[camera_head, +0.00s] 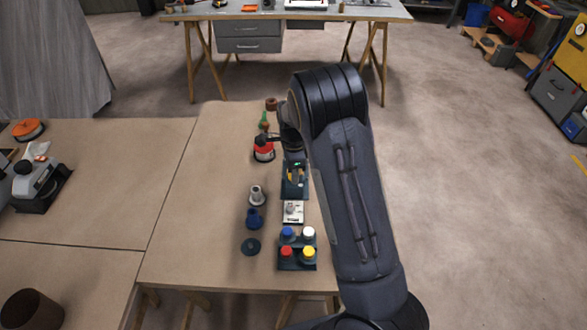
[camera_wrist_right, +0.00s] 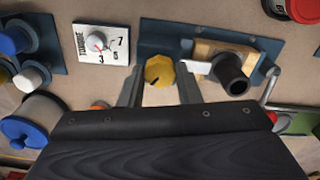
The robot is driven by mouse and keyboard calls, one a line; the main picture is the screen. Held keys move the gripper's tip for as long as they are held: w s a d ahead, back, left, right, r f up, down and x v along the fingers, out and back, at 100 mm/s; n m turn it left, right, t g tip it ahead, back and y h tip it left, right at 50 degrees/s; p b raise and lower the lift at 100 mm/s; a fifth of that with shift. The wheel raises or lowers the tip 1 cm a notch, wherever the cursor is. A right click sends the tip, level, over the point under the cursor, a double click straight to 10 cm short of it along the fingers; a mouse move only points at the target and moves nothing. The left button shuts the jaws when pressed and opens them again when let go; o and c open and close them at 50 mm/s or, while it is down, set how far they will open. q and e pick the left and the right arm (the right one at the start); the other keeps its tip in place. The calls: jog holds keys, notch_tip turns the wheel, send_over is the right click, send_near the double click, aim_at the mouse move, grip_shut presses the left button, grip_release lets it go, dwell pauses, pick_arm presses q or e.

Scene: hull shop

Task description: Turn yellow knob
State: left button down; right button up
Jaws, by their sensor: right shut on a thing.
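The yellow knob (camera_wrist_right: 159,68) sits on a blue panel (camera_wrist_right: 160,32) in the right wrist view. The panel also shows in the head view (camera_head: 292,193), partly covered by my right arm. My right gripper (camera_wrist_right: 159,80) is shut on the yellow knob, with one finger on each side of it. In the head view the knob is too small and too covered to make out clearly. My left gripper is in neither view.
Beside the knob is a black cylindrical handle (camera_wrist_right: 233,76) on a wooden block. A white torque dial plate (camera_wrist_right: 103,43) and a block of coloured buttons (camera_head: 297,258) stand nearer me. A red-topped round container (camera_head: 264,150) is further back. The table's left part (camera_head: 190,220) is clear.

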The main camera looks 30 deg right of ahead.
jog(key=m+p, duration=0.1)
jog(key=m, duration=0.4)
jog(key=shift+p, duration=0.35)
jog(key=shift+m, duration=0.4)
jog(key=o, duration=1)
jog(key=shift+c, duration=0.2)
notch_tip(320, 180, up, 8)
jog(key=shift+f+b, duration=0.1)
jog(key=shift+b, duration=0.2)
